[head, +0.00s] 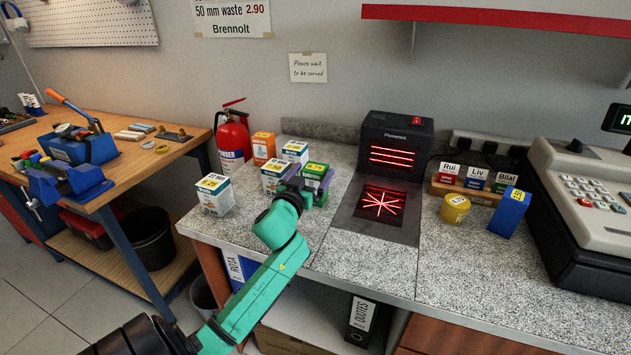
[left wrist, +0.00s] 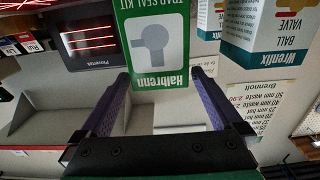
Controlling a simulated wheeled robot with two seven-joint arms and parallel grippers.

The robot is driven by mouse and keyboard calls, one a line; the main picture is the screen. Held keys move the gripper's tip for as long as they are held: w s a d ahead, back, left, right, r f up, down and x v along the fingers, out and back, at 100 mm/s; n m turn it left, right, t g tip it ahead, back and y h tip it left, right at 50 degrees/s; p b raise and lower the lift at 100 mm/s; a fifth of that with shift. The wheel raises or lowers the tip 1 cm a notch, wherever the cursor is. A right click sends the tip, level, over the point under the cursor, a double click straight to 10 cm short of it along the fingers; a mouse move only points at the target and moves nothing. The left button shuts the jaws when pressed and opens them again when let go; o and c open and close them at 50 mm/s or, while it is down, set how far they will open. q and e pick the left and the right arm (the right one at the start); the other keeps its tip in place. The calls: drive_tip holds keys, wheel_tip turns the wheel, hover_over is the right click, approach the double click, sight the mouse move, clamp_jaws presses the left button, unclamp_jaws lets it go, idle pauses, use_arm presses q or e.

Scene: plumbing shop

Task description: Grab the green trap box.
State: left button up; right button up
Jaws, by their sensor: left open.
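The green trap box (head: 316,168) stands on the grey counter among other small cartons, partly hidden in the head view by my left gripper (head: 308,192). In the left wrist view, which is upside down, its green front (left wrist: 156,45) reads "trap seal kit" and "Halbrenn", with a grey pipe picture. My left gripper (left wrist: 160,88) is open, with its purple fingers pointing at the box, one toward each side. I see gaps beside the fingers; whether the tips overlap the box's sides is hard to tell. My right gripper is not in view.
White-and-teal cartons (head: 274,176) (head: 295,152) and an orange carton (head: 263,146) crowd close by. Another white carton (head: 214,194) stands at the counter's left end. A black scanner (head: 395,145) is to the right. Bare counter (head: 340,258) lies in front.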

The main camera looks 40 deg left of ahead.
sight(319, 164)
use_arm(q)
drive_tip(key=p+x, duration=0.1)
drive_tip(key=x, duration=0.4)
drive_tip(key=shift+w+a, duration=0.1)
drive_tip(key=shift+w+f, duration=0.2)
drive_tip(key=shift+r, duration=0.1)
drive_tip(key=c, duration=1.5)
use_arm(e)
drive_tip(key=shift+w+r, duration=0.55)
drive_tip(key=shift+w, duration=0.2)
use_arm(q)
drive_tip(key=shift+r, duration=0.1)
